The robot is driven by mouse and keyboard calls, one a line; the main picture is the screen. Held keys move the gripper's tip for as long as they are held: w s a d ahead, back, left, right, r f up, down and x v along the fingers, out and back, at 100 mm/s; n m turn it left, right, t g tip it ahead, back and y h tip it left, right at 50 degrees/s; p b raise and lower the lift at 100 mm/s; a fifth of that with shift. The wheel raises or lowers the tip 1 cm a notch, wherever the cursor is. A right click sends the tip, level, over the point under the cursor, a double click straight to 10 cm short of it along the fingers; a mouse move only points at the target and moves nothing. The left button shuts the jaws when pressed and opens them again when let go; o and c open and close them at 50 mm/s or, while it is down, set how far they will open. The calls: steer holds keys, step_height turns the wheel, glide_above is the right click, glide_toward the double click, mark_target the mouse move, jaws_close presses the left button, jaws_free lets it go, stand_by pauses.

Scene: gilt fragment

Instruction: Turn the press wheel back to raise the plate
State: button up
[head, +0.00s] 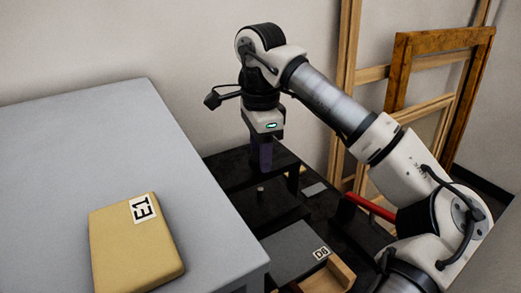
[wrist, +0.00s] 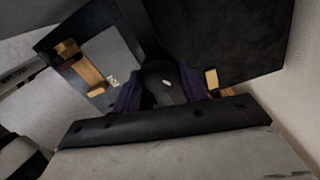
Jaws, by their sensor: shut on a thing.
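My gripper (head: 264,158) points straight down over a black framed stand (head: 240,171), its purple fingers at the top of the stand. In the wrist view, the two purple fingers of my gripper (wrist: 161,92) are on either side of a dark rounded piece (wrist: 161,73) with a small pale mark, and they are shut on it. It looks like part of the press wheel, but most of its shape is hidden. I cannot make out a whole wheel or the height of the plate. A small pale knob (head: 261,189) shows below the stand's top.
A grey table (head: 60,150) fills the left and bears a tan block (head: 135,245) labelled E1. A red bar (head: 371,207) is beside my arm. Wooden frames (head: 402,72) lean at the back wall.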

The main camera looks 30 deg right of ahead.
steer(key=shift+n, duration=1.6)
steer(key=o, duration=1)
step_height(320, 180, up, 14)
steer(key=p, duration=1.1)
steer(key=shift+p, duration=0.3)
steer(key=shift+f, duration=0.15)
